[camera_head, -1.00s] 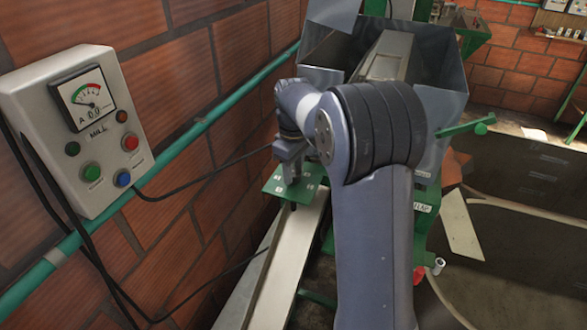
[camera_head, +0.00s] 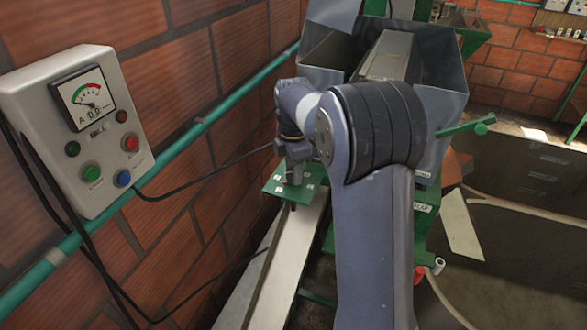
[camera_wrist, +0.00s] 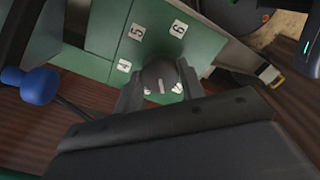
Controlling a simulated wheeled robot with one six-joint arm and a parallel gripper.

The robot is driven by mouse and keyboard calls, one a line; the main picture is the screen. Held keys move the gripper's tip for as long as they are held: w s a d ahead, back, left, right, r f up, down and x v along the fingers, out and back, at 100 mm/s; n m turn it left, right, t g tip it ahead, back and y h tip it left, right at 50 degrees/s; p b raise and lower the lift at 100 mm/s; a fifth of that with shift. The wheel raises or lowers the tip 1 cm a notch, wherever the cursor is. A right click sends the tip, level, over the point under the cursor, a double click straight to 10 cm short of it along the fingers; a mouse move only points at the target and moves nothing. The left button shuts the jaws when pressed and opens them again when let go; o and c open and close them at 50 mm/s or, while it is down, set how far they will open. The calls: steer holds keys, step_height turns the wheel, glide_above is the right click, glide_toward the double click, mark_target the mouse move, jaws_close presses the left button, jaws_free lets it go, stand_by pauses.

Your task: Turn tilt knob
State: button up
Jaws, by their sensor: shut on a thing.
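The tilt knob (camera_wrist: 160,76) is a dark round knob with a pale pointer mark, in the middle of the wrist view. It sits on a green dial plate (camera_wrist: 112,30) with white number tags; 4, 5 and 6 are readable. My gripper (camera_wrist: 160,88) is shut on the knob, one finger on each side. In the head view my gripper (camera_head: 292,172) is over the green plate (camera_head: 275,190), and the knob is mostly hidden there.
A grey control box (camera_head: 75,130) with a meter and coloured buttons hangs on the brick wall at left. A grey metal hopper (camera_head: 440,75) stands behind my arm. A blue ball-ended lever (camera_wrist: 38,86) is left of the plate in the wrist view.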

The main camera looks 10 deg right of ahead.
steer(key=n, duration=0.4)
steer(key=shift+n, duration=0.4)
stand_by(0.4)
steer(key=o, duration=1)
step_height(320, 180, up, 11)
steer(key=shift+f+b, duration=0.1)
steer(key=shift+b, duration=0.6)
step_height(320, 180, down, 11)
steer(key=shift+r+p, duration=0.1)
steer(key=shift+p, duration=0.6)
